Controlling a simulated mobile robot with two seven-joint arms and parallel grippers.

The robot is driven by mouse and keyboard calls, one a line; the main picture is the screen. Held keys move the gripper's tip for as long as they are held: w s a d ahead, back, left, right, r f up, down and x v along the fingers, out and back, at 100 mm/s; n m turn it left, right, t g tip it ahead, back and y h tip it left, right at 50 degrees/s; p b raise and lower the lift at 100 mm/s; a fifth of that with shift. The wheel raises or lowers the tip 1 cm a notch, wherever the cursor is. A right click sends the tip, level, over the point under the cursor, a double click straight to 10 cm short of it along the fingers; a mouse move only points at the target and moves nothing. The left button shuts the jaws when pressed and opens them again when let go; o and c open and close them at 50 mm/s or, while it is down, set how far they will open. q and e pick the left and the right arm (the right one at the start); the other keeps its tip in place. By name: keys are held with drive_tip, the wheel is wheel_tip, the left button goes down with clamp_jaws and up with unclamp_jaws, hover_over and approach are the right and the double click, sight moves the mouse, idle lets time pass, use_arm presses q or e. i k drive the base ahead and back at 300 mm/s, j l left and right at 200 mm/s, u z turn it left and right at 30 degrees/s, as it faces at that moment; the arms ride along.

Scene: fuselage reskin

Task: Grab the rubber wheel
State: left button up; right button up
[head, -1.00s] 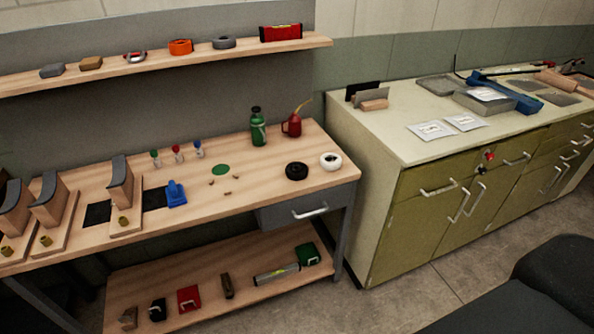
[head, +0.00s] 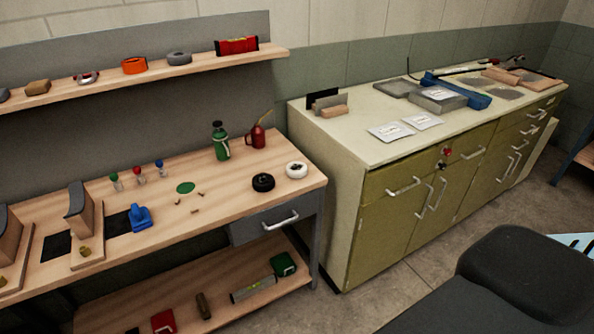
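A black, round, wheel-like ring (head: 263,182), which looks like the rubber wheel, lies flat on the wooden workbench (head: 235,199) near its right end. A white ring of similar size (head: 296,170) lies just to its right. Neither of my grippers shows in the head view, and nothing is touching the black ring.
A green bottle (head: 221,142) and a red oil can (head: 257,136) stand behind the rings. A shelf (head: 200,62) with several items hangs above. An olive cabinet (head: 400,190) stands to the right. A dark padded seat (head: 525,275) fills the lower right.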

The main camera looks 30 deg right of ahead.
sight(265, 182)
drive_tip(key=i+l, duration=0.1)
drive_tip(key=l, duration=0.3)
drive_tip(key=i+l, duration=0.1)
drive_tip(key=l, duration=0.35)
drive_tip(key=i+l, duration=0.1)
drive_tip(key=l, duration=0.3)
drive_tip(key=i+l, duration=0.15)
drive_tip(key=l, duration=0.3)
drive_tip(key=i+l+z, duration=0.1)
drive_tip(key=l, duration=0.3)
drive_tip(key=i+l, duration=0.1)
drive_tip(key=l, duration=0.35)
